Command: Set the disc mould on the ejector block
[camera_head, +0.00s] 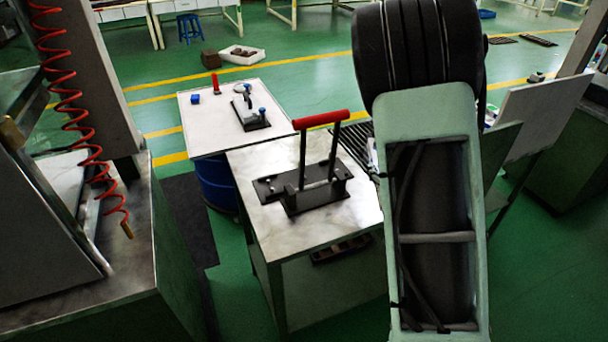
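A black metal fixture (315,192) with flat plates stands on the near bench. Two dark uprights rise from it to a red crossbar handle (321,119). I cannot tell for sure whether this fixture is the ejector block. A smaller black device (250,118) with a grey upright part and a blue tip sits on the white table behind. A small pale round piece shows at its top; I cannot tell whether it is the disc mould. My arm fills the right of the view; my gripper is not visible.
The near bench (262,218) has bare top around the fixture. A green machine with a red coiled hose (85,110) stands left. A white panel (530,115) stands right.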

